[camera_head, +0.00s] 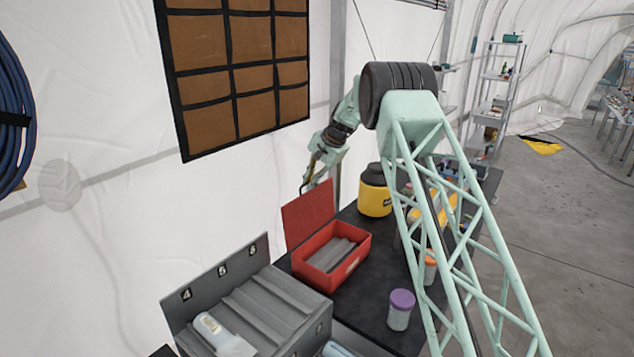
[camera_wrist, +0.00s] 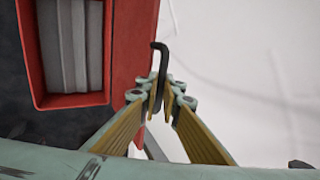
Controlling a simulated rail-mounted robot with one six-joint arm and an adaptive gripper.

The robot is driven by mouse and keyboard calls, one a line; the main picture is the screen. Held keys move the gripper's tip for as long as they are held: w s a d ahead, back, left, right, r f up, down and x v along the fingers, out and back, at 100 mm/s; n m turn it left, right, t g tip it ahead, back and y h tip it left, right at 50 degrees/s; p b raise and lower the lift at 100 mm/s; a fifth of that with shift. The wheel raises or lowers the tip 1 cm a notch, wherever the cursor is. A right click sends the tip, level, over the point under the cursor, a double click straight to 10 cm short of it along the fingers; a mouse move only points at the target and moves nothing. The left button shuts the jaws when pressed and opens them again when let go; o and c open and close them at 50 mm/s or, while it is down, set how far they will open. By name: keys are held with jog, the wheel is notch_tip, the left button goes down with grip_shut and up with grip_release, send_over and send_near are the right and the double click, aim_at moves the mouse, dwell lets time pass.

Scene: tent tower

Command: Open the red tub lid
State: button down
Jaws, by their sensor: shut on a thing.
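The red tub (camera_head: 352,262) sits on the dark bench against the tent wall, with grey ribbed pieces inside. Its red lid (camera_head: 308,214) stands raised, roughly upright, along the tub's wall side. The tub (camera_wrist: 34,92) and lid (camera_wrist: 132,45) also show in the wrist view. My gripper (camera_head: 308,184) is just above the lid's top edge. In the wrist view my gripper (camera_wrist: 160,100) is shut on a thin black hooked bar (camera_wrist: 157,62), beside the lid's outer edge. Whether the bar is joined to the lid cannot be told.
A grey case (camera_head: 270,308) with numbered slots stands left of the tub. A yellow-and-black container (camera_head: 374,194) stands behind it, and a purple-lidded jar (camera_head: 400,309) to its right. The white tent wall (camera_head: 120,230) is close to the raised lid.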

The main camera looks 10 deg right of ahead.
jog(key=shift+w+a+p, duration=0.45)
jog(key=shift+w+a, duration=0.05)
jog(key=shift+a, duration=0.05)
jog(key=shift+f, duration=0.1)
jog(key=c, duration=2.9)
grip_release()
jog(key=shift+o, duration=0.2)
jog(key=v, duration=1.2)
jog(key=shift+w+a, duration=0.15)
jog(key=shift+a, duration=0.05)
jog(key=shift+r, duration=0.25)
